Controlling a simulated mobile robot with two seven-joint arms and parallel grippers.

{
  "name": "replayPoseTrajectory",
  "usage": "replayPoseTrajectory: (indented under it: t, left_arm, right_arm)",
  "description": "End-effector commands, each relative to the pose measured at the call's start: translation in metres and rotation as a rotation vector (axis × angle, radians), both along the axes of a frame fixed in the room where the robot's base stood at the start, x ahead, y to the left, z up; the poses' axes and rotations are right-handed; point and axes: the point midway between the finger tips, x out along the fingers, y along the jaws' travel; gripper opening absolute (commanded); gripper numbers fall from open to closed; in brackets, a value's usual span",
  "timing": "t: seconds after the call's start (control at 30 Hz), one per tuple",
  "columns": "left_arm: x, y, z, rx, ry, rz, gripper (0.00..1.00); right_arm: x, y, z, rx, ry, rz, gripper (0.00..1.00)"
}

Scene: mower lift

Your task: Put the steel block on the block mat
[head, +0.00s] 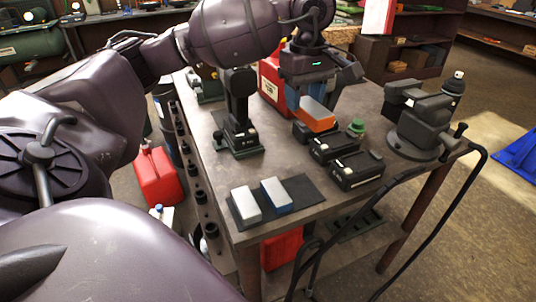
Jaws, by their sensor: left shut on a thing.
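The block mat (308,190) is a dark flat sheet at the near end of the workbench. A plain grey block (246,204) and a blue-sided block with a grey top (277,194) lie side by side on its left and middle parts. The mat's right part is bare. My left gripper (317,92) is shut on an orange-sided block with a grey top (317,115), beyond the mat. I cannot tell whether this block touches what is below it. The fingers partly hide it. Which block is the steel one is not clear. My right gripper is out of view.
Two dark battery-like units (355,169) lie right of the mat, with a green-topped item (356,128) behind. A bench vise (422,125) stands at the right edge, a black upright tool (238,115) at the left. A red can (272,82) stands behind the gripper. A black cable hangs at right.

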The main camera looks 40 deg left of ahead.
Motion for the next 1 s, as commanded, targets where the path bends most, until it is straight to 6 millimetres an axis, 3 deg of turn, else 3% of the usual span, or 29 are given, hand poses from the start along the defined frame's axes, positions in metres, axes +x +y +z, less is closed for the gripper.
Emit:
replayPoseTrajectory:
  t: [0.17,0.33,0.8,1.0]
  left_arm:
    - [0.0,-0.001,-0.007,-0.001,0.002,-0.05,0.09]
    - [0.0,0.0,-0.038,-0.001,0.006,-0.052,0.09]
    - [0.0,-0.001,-0.135,-0.003,0.003,-0.051,0.09]
    - [0.001,-0.001,-0.156,-0.002,0.001,-0.051,0.09]
  right_arm:
    - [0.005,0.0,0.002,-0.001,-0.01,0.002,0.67]
    - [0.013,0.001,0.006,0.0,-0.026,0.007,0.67]
    - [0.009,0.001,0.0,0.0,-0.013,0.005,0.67]
    - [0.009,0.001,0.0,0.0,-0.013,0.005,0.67]
